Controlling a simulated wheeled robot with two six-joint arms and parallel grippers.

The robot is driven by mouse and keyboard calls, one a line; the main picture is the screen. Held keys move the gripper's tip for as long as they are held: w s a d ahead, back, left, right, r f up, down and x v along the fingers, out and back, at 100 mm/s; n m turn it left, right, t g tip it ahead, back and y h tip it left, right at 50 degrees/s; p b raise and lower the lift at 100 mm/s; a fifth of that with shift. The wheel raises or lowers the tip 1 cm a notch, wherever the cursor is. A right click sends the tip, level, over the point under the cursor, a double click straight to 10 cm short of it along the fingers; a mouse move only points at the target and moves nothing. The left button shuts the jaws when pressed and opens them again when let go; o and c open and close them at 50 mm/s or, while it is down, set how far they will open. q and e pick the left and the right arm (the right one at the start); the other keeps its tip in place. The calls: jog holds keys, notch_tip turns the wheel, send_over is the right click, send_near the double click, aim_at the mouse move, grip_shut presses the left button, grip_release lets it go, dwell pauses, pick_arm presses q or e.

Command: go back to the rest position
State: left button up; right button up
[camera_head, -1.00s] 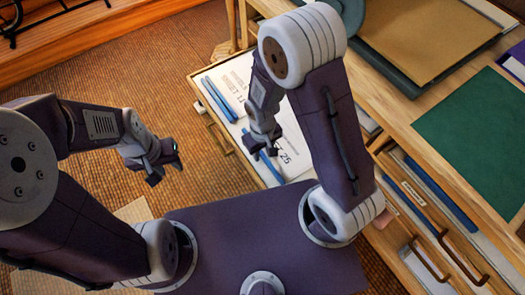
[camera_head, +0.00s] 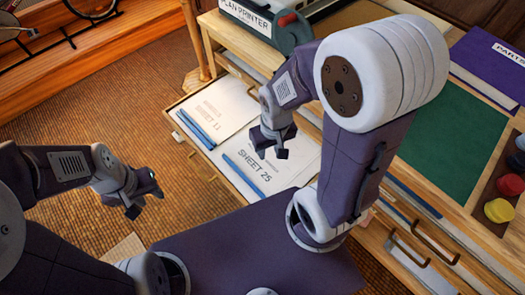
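My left gripper (camera_head: 144,203) hangs over the brown floor at left, apart from everything. Its dark fingers look spread, with nothing between them. My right gripper (camera_head: 270,153) is above the open drawer (camera_head: 177,117), over the sheet marked SHEET 25 (camera_head: 290,168). Its two fingers are apart and empty. Part of that sheet is hidden by my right arm.
SHEET 11 (camera_head: 222,108) lies in the drawer with blue sticks (camera_head: 196,126) by it. Another blue stick (camera_head: 243,176) lies along SHEET 25. The desktop holds a plan printer (camera_head: 262,32), green mat (camera_head: 440,150), purple PARTS box (camera_head: 490,62) and paint pots (camera_head: 499,210).

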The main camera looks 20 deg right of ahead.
jog(key=shift+s+d+r, duration=0.15)
jog(key=shift+s+d, duration=0.05)
jog(key=shift+d, duration=0.05)
